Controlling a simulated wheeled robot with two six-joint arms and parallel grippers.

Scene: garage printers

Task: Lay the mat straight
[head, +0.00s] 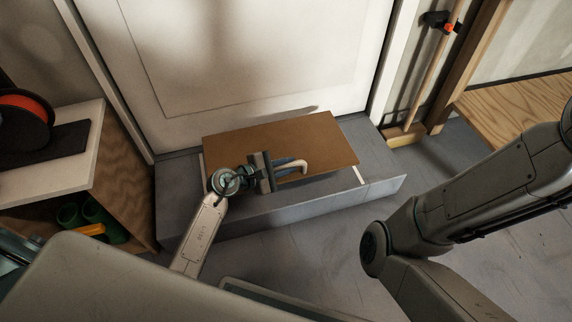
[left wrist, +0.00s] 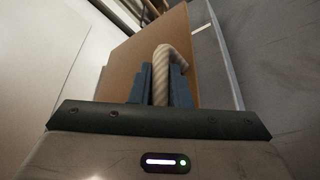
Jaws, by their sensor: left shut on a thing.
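The brown mat (head: 315,135) is over the grey step (head: 310,202) in front of the white door, its long side running roughly along the door and slightly askew to the step. A dark shadow shows under its front edge; I cannot tell whether it lies fully flat. A pale rope loop (head: 298,166) stands on its front part. My left gripper (head: 283,168) is shut on this loop. In the left wrist view the rope (left wrist: 161,75) is between the two blue fingers, with the mat (left wrist: 125,60) behind. My right arm shows at the right, but its gripper is out of view.
White marks show on the step near the mat's left and right ends, the right one (head: 358,175) clear. The door (head: 250,60) rises behind. A shelf (head: 75,165) stands at left, a wooden bench (head: 515,115) at right. The floor in front is partly clear.

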